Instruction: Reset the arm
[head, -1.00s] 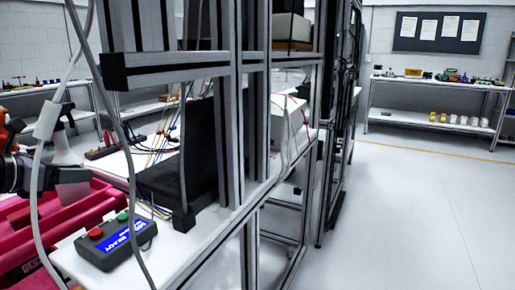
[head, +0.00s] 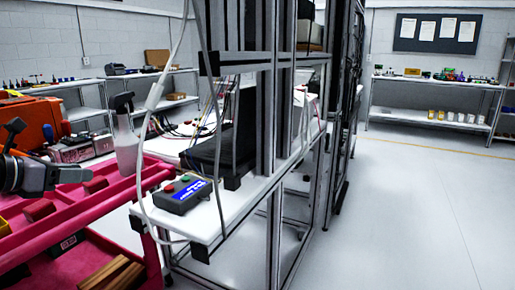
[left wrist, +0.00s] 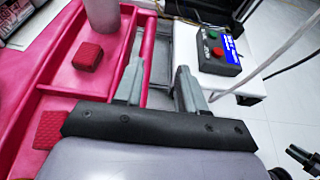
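A dark control box (head: 190,200) with a blue label, a red button (head: 169,188) and a green button (head: 185,179) sits on a white shelf corner (head: 150,212). The box (left wrist: 232,66) shows at the upper right of the left wrist view, with its red button (left wrist: 217,52) facing up. My left gripper (head: 84,175) is at the left of the head view, over the pink cart and left of the box, apart from it. In the left wrist view my left gripper (left wrist: 158,76) has its fingers spread, with nothing between them. My right gripper does not show clearly.
A pink cart (head: 105,205) with trays stands below my left gripper. A grey-white bottle (head: 126,140) stands on it near the gripper. A loose cable (head: 142,150) hangs beside the box. Metal frame posts (head: 273,150) rise behind. The floor at right is clear.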

